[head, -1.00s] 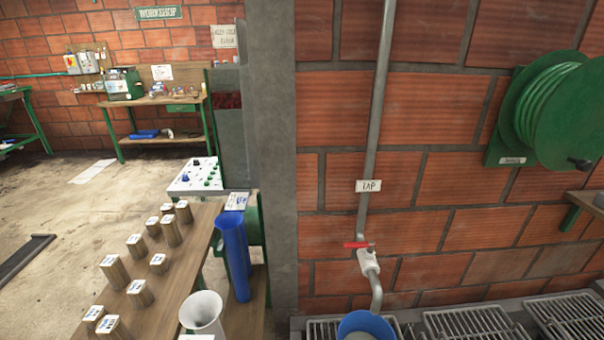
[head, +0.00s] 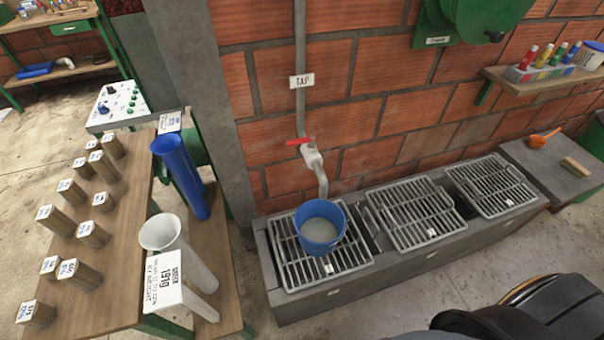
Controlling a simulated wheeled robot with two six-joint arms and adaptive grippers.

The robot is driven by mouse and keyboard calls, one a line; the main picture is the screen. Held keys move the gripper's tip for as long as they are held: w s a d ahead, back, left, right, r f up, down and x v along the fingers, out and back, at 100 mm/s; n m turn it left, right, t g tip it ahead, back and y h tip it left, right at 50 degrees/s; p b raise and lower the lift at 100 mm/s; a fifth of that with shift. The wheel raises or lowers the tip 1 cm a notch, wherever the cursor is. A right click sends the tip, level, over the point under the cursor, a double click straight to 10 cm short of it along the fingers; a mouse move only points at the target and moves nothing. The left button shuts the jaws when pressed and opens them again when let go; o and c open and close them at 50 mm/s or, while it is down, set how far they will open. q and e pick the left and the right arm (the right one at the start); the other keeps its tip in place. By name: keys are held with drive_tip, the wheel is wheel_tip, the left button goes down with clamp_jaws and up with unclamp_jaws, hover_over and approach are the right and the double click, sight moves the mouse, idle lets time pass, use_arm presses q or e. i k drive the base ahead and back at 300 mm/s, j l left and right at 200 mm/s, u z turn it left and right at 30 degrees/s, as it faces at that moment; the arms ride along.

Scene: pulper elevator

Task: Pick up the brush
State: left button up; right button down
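A small tan block (head: 576,167) lies on the grey slab (head: 560,160) at the right; it may be the brush, but it is too small to tell bristles. Nothing seems to touch it. An orange scoop-like thing (head: 545,137) lies beside it on the same slab, to its left. Neither of my grippers shows in the head view. A dark rounded shape at the bottom right looks like part of me and hides the floor there.
A blue bucket (head: 320,229) with cloudy liquid stands on the left grate under the tap (head: 311,158). Two more grates (head: 420,213) follow to the right. A shelf (head: 550,85) with coloured bottles hangs above the slab. A wooden bench (head: 110,250) with several wooden blocks stands left.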

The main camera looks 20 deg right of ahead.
sight(570, 164)
drive_tip(key=z, duration=2.45)
